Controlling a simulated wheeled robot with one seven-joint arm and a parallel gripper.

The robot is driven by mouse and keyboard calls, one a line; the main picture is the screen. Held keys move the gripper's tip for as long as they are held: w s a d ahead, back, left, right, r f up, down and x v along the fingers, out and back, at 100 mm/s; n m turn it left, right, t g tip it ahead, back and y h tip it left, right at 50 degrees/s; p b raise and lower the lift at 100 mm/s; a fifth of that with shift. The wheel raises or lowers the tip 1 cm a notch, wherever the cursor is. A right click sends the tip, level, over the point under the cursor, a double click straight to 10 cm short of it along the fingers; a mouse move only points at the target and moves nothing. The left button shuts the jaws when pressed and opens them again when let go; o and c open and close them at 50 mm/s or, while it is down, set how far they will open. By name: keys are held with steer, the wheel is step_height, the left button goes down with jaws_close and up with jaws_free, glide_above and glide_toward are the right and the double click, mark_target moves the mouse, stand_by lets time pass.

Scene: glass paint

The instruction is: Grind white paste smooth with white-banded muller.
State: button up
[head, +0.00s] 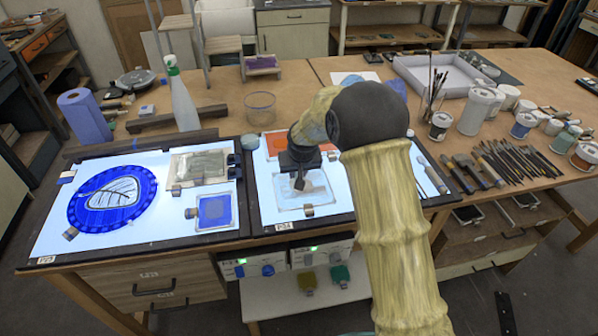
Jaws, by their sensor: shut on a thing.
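A pale slab with whitish paste (314,190) lies on the right light panel (268,205), below my gripper. My gripper (299,172) points down over the slab's left part, with its dark body hiding the slab's far edge. It is shut on a small, dark grey-brown tool, seemingly the muller (299,184), whose lower end is at or just above the paste. I cannot make out a white band on it, and contact with the slab is unclear.
Left are a blue paste slab (214,210), a grey slab (200,166) and a blue leaf disc (112,199). An orange slab (276,143) lies behind my gripper. A spray bottle (183,98) and glass bowl (260,108) stand behind. Brushes (508,160) and jars crowd the right.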

steer(key=shift+s+a, duration=0.3)
steer(key=shift+s, duration=0.4)
steer(key=shift+d, duration=0.2)
steer(key=shift+s+d+b, duration=0.3)
steer(key=shift+d+b, duration=0.1)
steer(key=shift+d, duration=0.1)
steer(key=shift+d, duration=0.1)
steer(key=shift+w+d, duration=0.25)
steer(key=shift+d, duration=0.55)
steer(key=shift+w, duration=0.1)
